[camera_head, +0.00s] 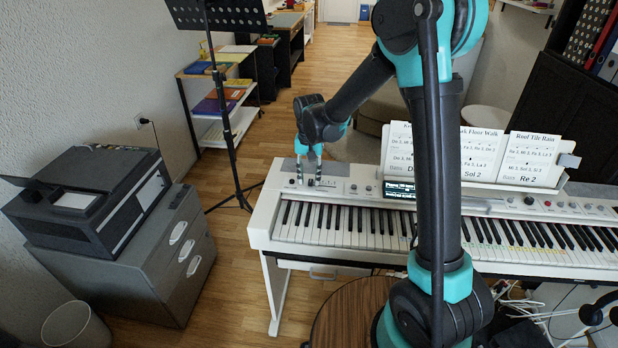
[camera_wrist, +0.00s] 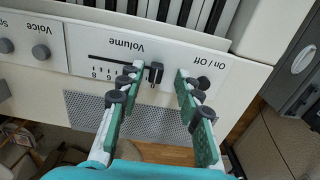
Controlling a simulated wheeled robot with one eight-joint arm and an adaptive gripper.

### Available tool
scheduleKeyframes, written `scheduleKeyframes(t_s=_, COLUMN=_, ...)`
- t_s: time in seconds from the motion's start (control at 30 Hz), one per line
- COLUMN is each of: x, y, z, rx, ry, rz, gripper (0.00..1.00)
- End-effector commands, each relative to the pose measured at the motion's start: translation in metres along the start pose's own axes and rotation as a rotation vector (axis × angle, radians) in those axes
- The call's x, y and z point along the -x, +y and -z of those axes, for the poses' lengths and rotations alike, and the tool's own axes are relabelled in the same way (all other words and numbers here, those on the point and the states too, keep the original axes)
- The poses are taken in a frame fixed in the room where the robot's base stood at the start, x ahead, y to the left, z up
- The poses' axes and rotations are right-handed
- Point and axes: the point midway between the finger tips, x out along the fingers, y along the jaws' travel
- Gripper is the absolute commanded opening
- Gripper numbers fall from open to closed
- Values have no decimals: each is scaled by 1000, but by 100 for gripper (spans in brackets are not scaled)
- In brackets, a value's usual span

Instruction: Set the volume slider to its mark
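The piano's volume slider shows in the wrist view as a slot with a dark knob (camera_wrist: 156,72), its label and scale upside down. The knob stands at the 0 end of the scale, at the right end of the slot. My gripper (camera_wrist: 160,71) is open, with one green-padded finger on each side of the knob. The left fingertip is close to the knob; I cannot tell whether it touches. The right fingertip is a little apart from it. In the head view my gripper (camera_head: 308,181) is over the piano's left end. I cannot make out a separate target mark.
The on/off button (camera_wrist: 203,83) lies just right of the right finger in the wrist view. Voice knobs (camera_wrist: 41,52) are to the left. The white piano (camera_head: 262,226) carries song sheets (camera_head: 533,160). A printer (camera_head: 95,195) on a cabinet and a music stand (camera_head: 226,110) stand left of it.

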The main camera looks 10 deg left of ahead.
Motion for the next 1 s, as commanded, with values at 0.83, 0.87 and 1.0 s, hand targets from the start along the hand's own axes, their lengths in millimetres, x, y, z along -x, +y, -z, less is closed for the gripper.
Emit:
scheduleKeyframes(t_s=0.83, x=117, y=-1, z=0, rx=1, ry=0, rz=1, gripper=34)
scheduleKeyframes(t_s=0.87, x=117, y=-1, z=0, rx=1, ry=0, rz=1, gripper=34)
scheduleKeyframes(t_s=1.0, x=118, y=-1, z=0, rx=1, ry=0, rz=1, gripper=34)
